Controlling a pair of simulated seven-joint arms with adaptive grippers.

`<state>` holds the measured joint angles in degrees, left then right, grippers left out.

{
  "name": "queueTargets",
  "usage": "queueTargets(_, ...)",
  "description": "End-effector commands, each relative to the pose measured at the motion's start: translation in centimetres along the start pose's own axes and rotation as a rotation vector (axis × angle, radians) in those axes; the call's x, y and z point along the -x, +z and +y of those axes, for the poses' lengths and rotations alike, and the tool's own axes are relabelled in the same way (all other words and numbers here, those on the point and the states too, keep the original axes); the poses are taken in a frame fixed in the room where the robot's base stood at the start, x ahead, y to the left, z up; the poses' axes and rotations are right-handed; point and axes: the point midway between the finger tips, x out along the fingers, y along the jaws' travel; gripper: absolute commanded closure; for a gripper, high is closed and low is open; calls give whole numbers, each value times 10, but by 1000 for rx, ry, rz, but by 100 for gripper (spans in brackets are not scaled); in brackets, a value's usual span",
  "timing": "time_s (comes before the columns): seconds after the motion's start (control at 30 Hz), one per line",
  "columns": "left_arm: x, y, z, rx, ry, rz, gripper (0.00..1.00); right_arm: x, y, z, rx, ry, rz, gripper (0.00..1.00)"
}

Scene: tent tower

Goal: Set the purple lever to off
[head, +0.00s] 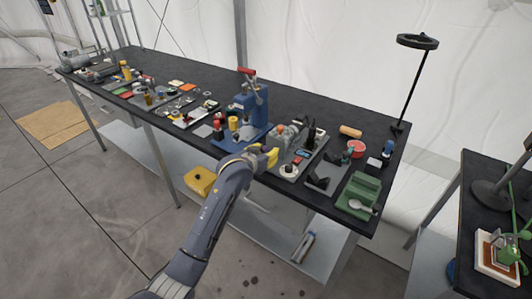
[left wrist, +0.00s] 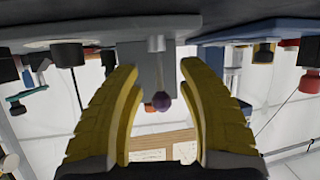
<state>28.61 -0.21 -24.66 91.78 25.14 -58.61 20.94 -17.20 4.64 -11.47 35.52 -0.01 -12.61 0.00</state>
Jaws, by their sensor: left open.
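The purple lever shows in the left wrist view as a grey rod with a round purple knob (left wrist: 161,101), in front of a grey block. That view looks upside down, with the table along its top. My left gripper (left wrist: 160,120) is open, with one yellow finger on each side of the knob in the picture and a visible gap on both sides. Whether the knob lies between the fingertips or beyond them is hard to tell. In the head view my left gripper (head: 267,157) is at the table's front edge, and I cannot make out the lever there. My right gripper is not in view.
A blue press with a red handle (head: 252,105) stands just behind the left gripper. Trays with small parts cover the long dark table (head: 325,110) on both sides. A green block (head: 358,190) is at the right end. The table's back strip is mostly clear. A yellow box (head: 199,180) is below the front edge.

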Motion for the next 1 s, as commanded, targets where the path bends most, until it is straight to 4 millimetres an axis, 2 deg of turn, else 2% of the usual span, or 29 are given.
queueTargets(0.13, 0, 0, 0, 0, 0, 0, 61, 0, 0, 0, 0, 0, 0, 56)
queueTargets(0.17, 0, 0, 0, 0, 0, 0, 58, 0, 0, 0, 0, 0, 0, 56)
queueTargets(0.53, 0, 0, 0, 0, 0, 0, 100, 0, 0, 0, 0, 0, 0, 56)
queueTargets(1.0, 0, -3, 1, -4, -2, -18, 100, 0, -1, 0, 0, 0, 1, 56)
